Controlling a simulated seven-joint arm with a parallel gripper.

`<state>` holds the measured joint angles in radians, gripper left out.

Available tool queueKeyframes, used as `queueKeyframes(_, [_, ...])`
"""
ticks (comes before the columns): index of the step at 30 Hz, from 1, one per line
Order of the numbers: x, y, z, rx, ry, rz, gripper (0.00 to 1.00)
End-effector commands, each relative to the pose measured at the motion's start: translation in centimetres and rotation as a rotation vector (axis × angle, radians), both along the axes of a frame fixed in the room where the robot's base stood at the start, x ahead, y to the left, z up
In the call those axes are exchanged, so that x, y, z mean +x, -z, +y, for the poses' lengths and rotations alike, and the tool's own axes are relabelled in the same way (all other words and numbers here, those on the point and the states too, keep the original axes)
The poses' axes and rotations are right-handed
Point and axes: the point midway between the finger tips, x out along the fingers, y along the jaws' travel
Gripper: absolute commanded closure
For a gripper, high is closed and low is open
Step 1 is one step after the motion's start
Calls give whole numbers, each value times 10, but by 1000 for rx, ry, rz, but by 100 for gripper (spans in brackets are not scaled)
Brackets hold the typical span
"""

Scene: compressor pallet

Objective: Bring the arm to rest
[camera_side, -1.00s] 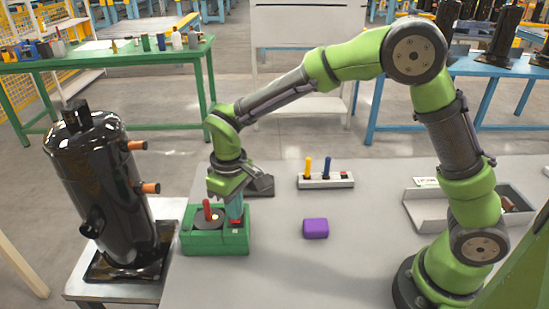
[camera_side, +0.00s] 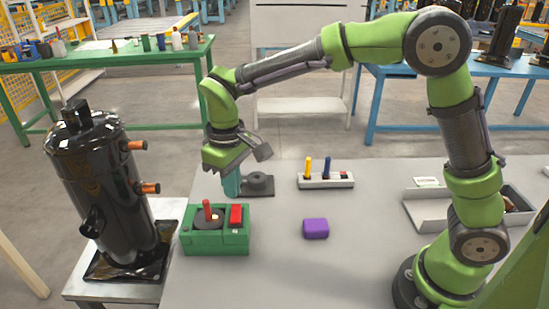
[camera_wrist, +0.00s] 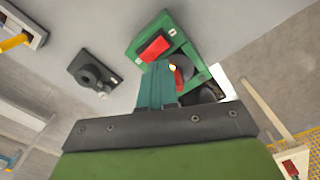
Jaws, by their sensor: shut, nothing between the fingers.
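My gripper (camera_side: 231,186) hangs in the air above the far side of the green box, with its teal fingers shut and nothing between them. It also shows from behind in the wrist view (camera_wrist: 157,86). The green box (camera_side: 216,247) stands on the grey table below it, with a red block (camera_side: 236,215) and a dark round part with a red handle (camera_side: 207,211) on top. In the wrist view the fingers cover part of the green box (camera_wrist: 141,32). The fingers look apart from the box.
A black compressor (camera_side: 90,180) stands at the left on its own stand. A dark holder (camera_side: 259,184) lies behind my gripper. A white rack (camera_side: 326,181) with yellow and blue tools, a purple block (camera_side: 315,228) and a grey tray (camera_side: 428,207) are further right. The front middle of the table is clear.

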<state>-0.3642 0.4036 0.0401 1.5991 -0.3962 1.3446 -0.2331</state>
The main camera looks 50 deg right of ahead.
Motion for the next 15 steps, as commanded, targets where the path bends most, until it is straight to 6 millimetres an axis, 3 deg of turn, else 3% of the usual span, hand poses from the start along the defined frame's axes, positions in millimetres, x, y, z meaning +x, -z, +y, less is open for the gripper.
queueKeyframes(6, [0, -6, 0, 0, 1, 0, 100])
queueKeyframes(15, [-1, 0, 1, 8, 17, -6, 100])
